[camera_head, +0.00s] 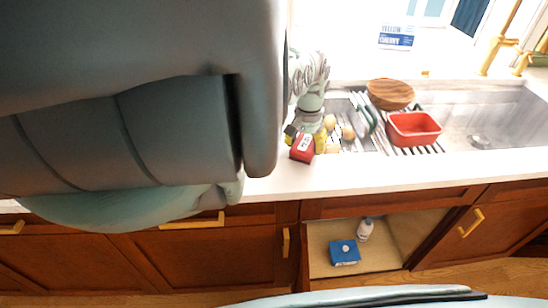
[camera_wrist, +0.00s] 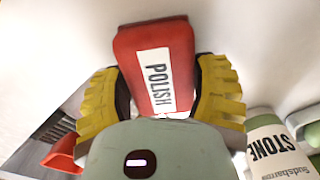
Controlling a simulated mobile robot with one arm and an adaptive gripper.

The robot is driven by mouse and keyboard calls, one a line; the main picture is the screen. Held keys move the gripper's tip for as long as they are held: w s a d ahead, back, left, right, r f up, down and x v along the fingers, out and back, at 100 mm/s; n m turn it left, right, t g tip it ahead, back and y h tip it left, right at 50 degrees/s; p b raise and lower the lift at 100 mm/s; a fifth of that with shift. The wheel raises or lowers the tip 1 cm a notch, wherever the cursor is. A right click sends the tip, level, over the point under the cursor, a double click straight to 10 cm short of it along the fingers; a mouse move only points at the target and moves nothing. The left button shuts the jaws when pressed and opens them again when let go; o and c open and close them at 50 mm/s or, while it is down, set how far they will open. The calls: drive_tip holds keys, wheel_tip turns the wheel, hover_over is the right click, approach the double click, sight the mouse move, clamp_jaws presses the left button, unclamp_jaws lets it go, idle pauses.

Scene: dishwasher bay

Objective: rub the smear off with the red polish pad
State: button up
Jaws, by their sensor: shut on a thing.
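The red polish pad (camera_wrist: 157,70) has a white label reading POLISH. It sits between the yellow fingers of my gripper (camera_wrist: 158,88), which is shut on it. In the head view the pad (camera_head: 302,148) is at the front left edge of the sink, over or on the pale counter (camera_head: 350,172). I cannot tell whether it touches the counter. My gripper (camera_head: 308,138) shows only partly there, with yellow at the pad's side. I cannot make out a smear in either view; my arm hides much of the left side of the head view.
A sink rack holds plates, a wooden bowl (camera_head: 390,94) and a red tub (camera_head: 414,128). Tan round things (camera_head: 347,132) lie near the gripper. A STONE container (camera_wrist: 280,148) stands lower right in the wrist view. Below, an open cabinet holds a blue box (camera_head: 345,252) and white bottle (camera_head: 365,229).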

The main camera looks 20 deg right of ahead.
sight(262, 155)
drive_tip(key=shift+w+a+r+p, duration=0.1)
drive_tip(key=shift+w+a+p, duration=0.15)
drive_tip(key=shift+a+p, duration=0.55)
drive_tip(key=shift+w+a+f+p, duration=0.1)
drive_tip(key=shift+w+a+p, duration=0.15)
drive_tip(key=shift+a+p, duration=0.55)
drive_tip(key=shift+w+a+r+p, duration=0.1)
drive_tip(key=shift+w+a+p, duration=0.25)
drive_tip(key=shift+a, duration=0.75)
drive_tip(key=shift+w+a+f+p, duration=0.15)
drive_tip(key=shift+a+p, duration=0.15)
drive_tip(key=shift+a, duration=0.3)
drive_tip(key=shift+w+a+f+p, duration=0.1)
drive_tip(key=shift+a+p, duration=0.15)
drive_tip(key=shift+a, duration=0.3)
drive_tip(key=shift+w+a+r+p, duration=0.15)
drive_tip(key=shift+a+p, duration=0.1)
drive_tip(key=shift+a, duration=0.35)
drive_tip(key=shift+w+a+f+p, duration=0.15)
drive_tip(key=shift+a+p, duration=0.1)
drive_tip(key=shift+a, duration=0.4)
drive_tip(key=shift+w+a+r+p, duration=0.15)
drive_tip(key=shift+a+p, duration=0.1)
drive_tip(key=shift+a, duration=0.35)
drive_tip(key=shift+d, duration=0.1)
drive_tip(key=shift+r+p, duration=0.55)
wheel_tip(262, 155, up, 5)
drive_tip(key=p, duration=0.4)
drive_tip(key=shift+p, duration=0.3)
